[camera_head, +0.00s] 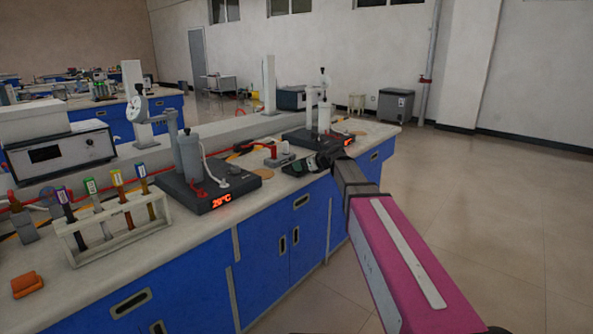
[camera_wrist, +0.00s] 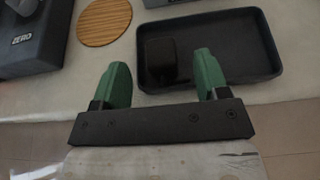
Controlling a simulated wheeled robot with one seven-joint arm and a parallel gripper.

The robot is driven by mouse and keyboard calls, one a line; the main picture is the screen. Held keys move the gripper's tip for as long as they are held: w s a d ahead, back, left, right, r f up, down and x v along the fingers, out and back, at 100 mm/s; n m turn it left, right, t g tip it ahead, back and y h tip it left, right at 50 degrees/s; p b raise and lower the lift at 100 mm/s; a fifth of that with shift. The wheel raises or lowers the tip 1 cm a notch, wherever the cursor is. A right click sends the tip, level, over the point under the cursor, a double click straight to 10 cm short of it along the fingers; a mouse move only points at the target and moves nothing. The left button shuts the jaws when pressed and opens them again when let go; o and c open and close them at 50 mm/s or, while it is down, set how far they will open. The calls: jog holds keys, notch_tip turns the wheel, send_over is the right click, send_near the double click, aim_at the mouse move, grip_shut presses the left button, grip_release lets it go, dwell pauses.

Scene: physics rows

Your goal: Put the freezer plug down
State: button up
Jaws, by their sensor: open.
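My gripper (camera_wrist: 162,82) is open, with its two green fingers spread apart and nothing between them. It hangs at the near edge of a shallow dark tray (camera_wrist: 255,62). A small black block (camera_wrist: 161,58), which looks like the freezer plug, lies in the left part of the tray, beyond the fingertips and apart from them. In the head view, my gripper (camera_head: 322,160) is over the front edge of the bench, beside the tray (camera_head: 294,168). The block cannot be made out there.
A round wooden disc (camera_wrist: 104,22) lies left of the tray, near a grey device marked ZERO (camera_wrist: 25,45). In the head view, hotplates (camera_head: 207,187) and a test tube rack (camera_head: 110,235) stand along the bench (camera_head: 120,265). The floor (camera_head: 500,200) at right is clear.

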jog(key=x, duration=0.2)
jog(key=shift+w+a+f, duration=0.1)
jog(key=shift+w+a, duration=0.1)
jog(key=shift+c, duration=0.3)
jog(key=c, duration=1)
jog(key=shift+c, duration=0.2)
